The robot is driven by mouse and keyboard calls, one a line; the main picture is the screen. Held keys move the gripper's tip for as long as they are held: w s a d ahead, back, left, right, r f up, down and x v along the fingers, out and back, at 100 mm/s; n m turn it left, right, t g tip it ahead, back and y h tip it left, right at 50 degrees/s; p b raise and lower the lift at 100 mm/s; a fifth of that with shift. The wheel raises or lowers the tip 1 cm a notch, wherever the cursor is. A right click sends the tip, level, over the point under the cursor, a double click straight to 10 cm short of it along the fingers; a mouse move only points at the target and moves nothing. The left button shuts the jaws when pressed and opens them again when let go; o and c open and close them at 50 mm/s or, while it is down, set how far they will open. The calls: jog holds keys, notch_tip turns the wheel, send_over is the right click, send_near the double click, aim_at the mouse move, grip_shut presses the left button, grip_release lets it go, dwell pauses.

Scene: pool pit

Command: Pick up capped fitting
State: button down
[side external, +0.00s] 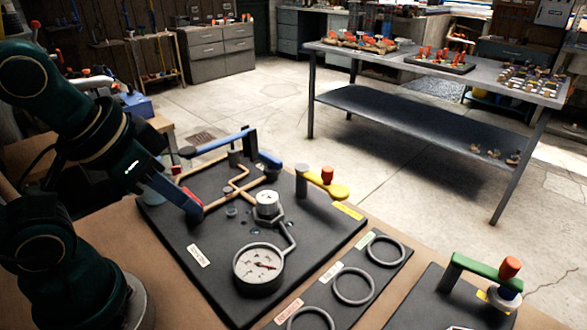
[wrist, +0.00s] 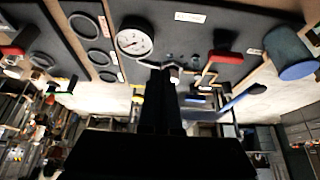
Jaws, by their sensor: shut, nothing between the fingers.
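A fitting with a pale round cap (side external: 267,201) stands upright on the black board (side external: 205,262), beside the pipe to the gauge. It seems to be the capped fitting; I cannot be sure. In the wrist view a pale fitting (wrist: 174,73) shows just right of the fingertips, partly hidden by them. My gripper (side external: 196,211) is over the left part of the board, apart from the capped fitting and to its left. In the wrist view my gripper (wrist: 161,72) is a dark shape with its fingers together and nothing held.
A round gauge (side external: 259,268) stands in front of the fitting. A blue lever (side external: 268,159) and a yellow handle with a red knob (side external: 327,184) rise behind it. Grey rings (side external: 353,285) lie on a panel to the right. A green-handled valve (side external: 482,270) stands further right.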

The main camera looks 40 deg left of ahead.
jog(key=shift+c, duration=1)
grip_release()
